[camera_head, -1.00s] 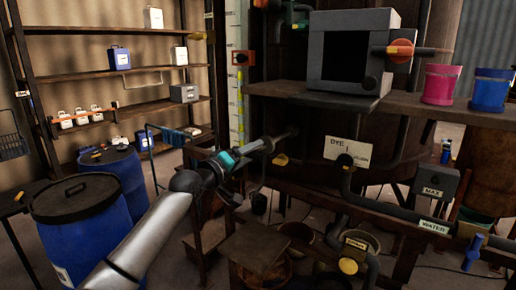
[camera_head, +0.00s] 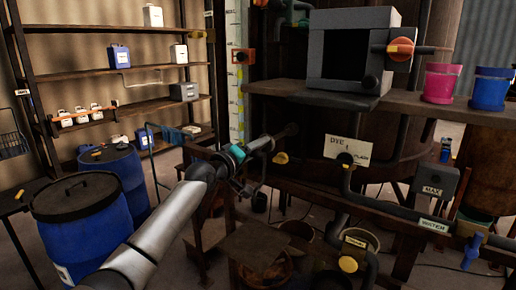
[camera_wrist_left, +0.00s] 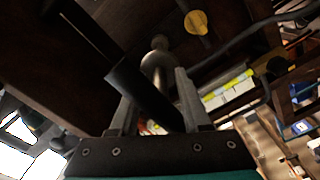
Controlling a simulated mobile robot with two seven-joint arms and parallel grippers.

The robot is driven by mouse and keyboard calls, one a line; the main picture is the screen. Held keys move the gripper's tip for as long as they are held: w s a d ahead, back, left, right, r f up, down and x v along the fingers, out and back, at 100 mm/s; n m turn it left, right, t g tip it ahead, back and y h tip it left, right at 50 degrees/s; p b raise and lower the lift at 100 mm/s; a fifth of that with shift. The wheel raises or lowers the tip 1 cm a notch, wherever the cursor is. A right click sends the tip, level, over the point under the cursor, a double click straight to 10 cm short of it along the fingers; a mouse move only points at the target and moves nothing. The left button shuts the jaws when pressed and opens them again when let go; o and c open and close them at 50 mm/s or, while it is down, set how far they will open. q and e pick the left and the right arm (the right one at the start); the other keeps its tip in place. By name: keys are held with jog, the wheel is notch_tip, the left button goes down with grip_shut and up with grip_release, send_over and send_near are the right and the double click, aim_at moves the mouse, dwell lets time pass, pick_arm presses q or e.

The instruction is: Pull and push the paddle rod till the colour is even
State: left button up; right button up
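My left gripper (camera_head: 264,144) is at the front of the big dark vat (camera_head: 308,150), at the near end of the paddle rod (camera_head: 288,131), which comes out of the vat wall. In the left wrist view the black handle of the rod (camera_wrist_left: 140,92) lies slantwise between the two grey fingers (camera_wrist_left: 155,112), which look closed on it. Behind it, a rounded metal fitting (camera_wrist_left: 157,60) shows at the brown vat wall. The paddle inside the vat is hidden. I cannot see the liquid or its colour. My right gripper is out of view.
A shelf with a grey box (camera_head: 350,50), a pink cup (camera_head: 440,83) and a blue cup (camera_head: 490,90) juts out above right. Dark pipes and a water valve (camera_head: 472,252) run below. Blue drums (camera_head: 85,215) stand at left.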

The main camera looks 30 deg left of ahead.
pick_arm(q)
grip_shut()
dwell(1.0)
